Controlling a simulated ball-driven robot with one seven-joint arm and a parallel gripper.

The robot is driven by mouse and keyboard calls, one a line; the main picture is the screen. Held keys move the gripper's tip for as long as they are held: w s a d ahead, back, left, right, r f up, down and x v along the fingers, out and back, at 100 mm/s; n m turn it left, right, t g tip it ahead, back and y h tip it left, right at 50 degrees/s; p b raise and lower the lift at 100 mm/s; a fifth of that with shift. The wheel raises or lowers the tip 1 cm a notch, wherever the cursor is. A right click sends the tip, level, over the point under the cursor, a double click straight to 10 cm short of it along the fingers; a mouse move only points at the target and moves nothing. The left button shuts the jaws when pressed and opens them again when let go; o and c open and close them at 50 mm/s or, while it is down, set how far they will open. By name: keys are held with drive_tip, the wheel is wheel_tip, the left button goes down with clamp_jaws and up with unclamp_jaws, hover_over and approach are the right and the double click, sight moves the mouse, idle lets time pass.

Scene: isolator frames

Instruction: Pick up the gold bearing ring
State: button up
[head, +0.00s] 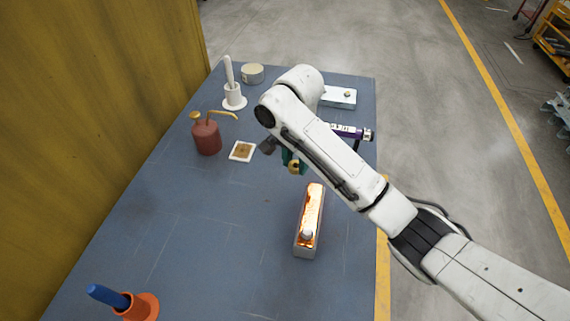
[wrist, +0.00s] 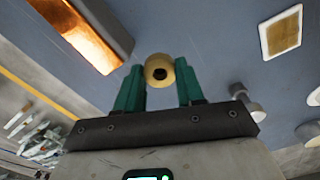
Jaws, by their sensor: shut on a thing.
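The gold bearing ring (wrist: 159,70) sits between the tips of my green gripper fingers (wrist: 160,82) in the wrist view, its dark hole facing the camera. Both fingers are closed on its sides. In the head view the ring (head: 294,167) shows as a small gold shape just below my gripper (head: 290,160), mostly behind my white arm. It appears to be over the blue-grey table (head: 190,235); its height above the surface cannot be told.
A long box with a glowing orange top (head: 312,208) lies close in front of my gripper. A white-framed square (head: 242,151), red oil can (head: 207,138), white post stand (head: 234,98) and tin (head: 252,74) are left. A blue-handled orange holder (head: 140,307) stands near. The table's left middle is clear.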

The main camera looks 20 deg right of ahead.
drive_tip(key=s+d+r+p, duration=0.1)
drive_tip(key=s+p, duration=0.1)
drive_tip(key=s+d+r+p, duration=0.3)
drive_tip(key=s+p, duration=0.1)
drive_tip(key=shift+d+r, duration=0.15)
drive_tip(key=shift+d, duration=0.1)
drive_tip(key=shift+s+d+r, duration=0.25)
drive_tip(key=shift+s+d, duration=0.3)
drive_tip(key=shift+s, duration=0.3)
